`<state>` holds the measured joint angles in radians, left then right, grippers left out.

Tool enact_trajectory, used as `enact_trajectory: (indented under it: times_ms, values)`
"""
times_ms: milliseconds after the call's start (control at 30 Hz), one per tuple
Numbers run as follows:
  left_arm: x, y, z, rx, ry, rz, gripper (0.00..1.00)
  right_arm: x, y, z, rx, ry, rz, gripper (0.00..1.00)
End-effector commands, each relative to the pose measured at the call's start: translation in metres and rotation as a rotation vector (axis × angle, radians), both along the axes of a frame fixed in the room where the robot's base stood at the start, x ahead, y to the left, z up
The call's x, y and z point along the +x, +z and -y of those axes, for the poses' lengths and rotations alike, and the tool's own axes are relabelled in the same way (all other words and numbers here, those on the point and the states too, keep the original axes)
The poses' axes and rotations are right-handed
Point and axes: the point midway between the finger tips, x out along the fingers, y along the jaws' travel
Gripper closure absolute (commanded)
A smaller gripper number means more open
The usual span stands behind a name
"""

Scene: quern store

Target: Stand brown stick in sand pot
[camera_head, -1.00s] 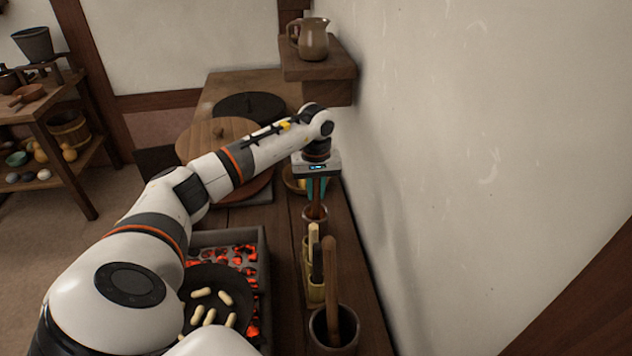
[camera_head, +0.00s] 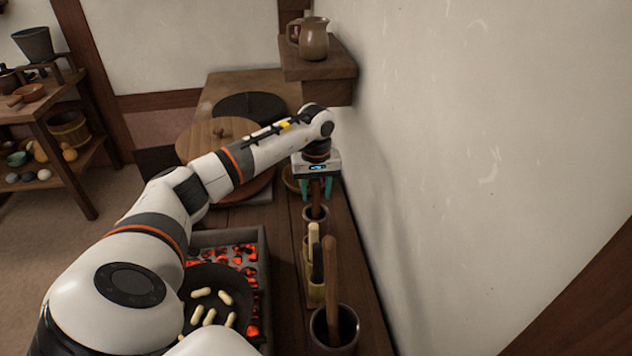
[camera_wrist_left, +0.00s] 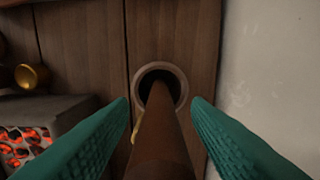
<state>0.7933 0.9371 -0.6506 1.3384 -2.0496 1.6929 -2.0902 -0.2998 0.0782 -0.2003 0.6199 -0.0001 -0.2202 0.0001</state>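A brown stick (camera_head: 316,190) stands roughly upright in a small round pot (camera_head: 316,222) on the narrow wooden counter. In the left wrist view the stick (camera_wrist_left: 160,140) runs down into the dark mouth of the pot (camera_wrist_left: 182,88); any sand inside is too dark to see. My left gripper (camera_head: 316,187) is over the pot with its teal fingers spread, one on each side of the stick. In the left wrist view the fingers (camera_wrist_left: 160,125) show a gap to the stick on both sides. My right gripper is not in view.
A nearer pot (camera_head: 347,325) holds a thicker wooden stick (camera_head: 332,290). Between the pots stands a yellowish holder (camera_head: 315,292) with upright tools. Left are a glowing coal brazier (camera_head: 262,255) and a dark pan (camera_head: 222,318). The wall (camera_head: 480,150) rises close on the right.

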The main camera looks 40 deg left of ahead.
Motion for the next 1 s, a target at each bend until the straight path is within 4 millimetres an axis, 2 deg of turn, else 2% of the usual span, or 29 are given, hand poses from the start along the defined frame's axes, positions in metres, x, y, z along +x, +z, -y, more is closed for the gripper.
enact_trajectory:
  times_ms: [167, 267, 700, 800, 1000]
  values:
    - [0.0, 0.001, 0.0, 0.0, 0.0, 0.0, 0.56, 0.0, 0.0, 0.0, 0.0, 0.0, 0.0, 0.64]
    - [0.0, 0.01, 0.0, 0.001, 0.0, 0.002, 0.56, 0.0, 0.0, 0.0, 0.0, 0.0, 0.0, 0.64]
    - [0.001, 0.096, 0.0, 0.0, 0.0, 0.004, 0.56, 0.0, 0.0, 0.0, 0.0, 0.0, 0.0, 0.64]
    - [0.001, 0.109, 0.0, 0.0, 0.0, 0.003, 0.56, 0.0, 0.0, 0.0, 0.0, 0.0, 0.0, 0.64]
    - [0.0, 0.12, 0.0, 0.0, 0.0, 0.0, 0.56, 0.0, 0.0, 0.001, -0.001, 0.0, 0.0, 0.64]
